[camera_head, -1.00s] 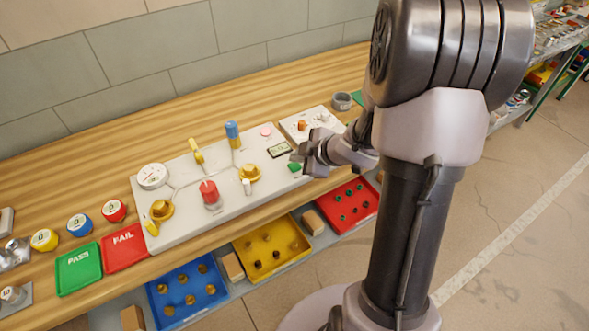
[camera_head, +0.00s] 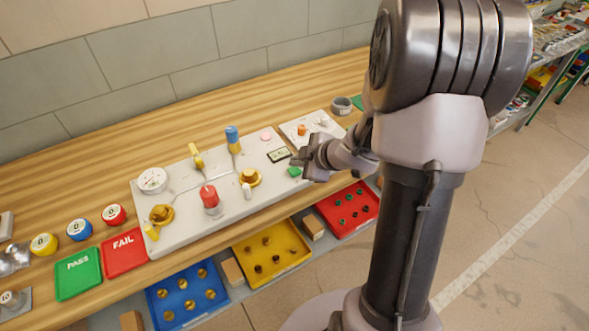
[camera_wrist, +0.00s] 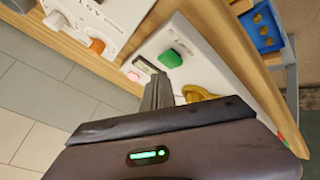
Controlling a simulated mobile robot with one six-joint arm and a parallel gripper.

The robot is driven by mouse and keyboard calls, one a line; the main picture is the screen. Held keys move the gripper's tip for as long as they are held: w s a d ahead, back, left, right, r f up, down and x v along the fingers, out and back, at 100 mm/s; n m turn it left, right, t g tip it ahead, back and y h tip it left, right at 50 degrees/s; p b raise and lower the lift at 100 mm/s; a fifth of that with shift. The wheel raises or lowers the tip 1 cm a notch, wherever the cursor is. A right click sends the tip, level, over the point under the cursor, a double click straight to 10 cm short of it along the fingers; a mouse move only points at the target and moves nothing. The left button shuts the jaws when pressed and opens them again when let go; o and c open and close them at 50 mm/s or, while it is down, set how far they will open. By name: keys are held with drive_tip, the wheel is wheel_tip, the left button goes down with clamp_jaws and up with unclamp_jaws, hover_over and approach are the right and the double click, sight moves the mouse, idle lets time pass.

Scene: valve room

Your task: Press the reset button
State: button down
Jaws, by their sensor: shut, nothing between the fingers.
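A pale control panel (camera_head: 190,226) lies on the wooden bench. Near its right end are a green button (camera_head: 294,172) and a pink round button (camera_head: 266,134), with a small display (camera_head: 279,155) between them. No label tells me which is the reset button. My gripper (camera_head: 299,163) is shut and empty, close to the green button. In the wrist view my shut fingers (camera_wrist: 158,92) point towards the panel near the display (camera_wrist: 145,65). The green button (camera_wrist: 170,58) and pink button (camera_wrist: 134,76) lie on either side of it. I cannot tell whether the fingers touch anything.
The panel also carries a red knob (camera_head: 210,198), a blue-topped lever (camera_head: 233,140), yellow valve handles (camera_head: 250,178) and a gauge (camera_head: 152,180). A second small panel (camera_head: 311,128) stands just to the right. Coloured trays sit below the bench edge.

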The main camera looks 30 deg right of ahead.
sight(297, 172)
drive_tip(key=shift+f, duration=0.15)
idle(0.8)
drive_tip(key=shift+f+b, duration=0.3)
drive_tip(key=shift+f+b, duration=0.35)
drive_tip(key=shift+f, duration=0.1)
idle(0.5)
drive_tip(key=shift+r, duration=0.1)
drive_tip(key=shift+r+p, duration=0.8)
drive_tip(key=shift+p, duration=0.2)
drive_tip(key=shift+r, duration=0.1)
wheel_tip(297, 172, up, 5)
drive_tip(key=p, duration=0.5)
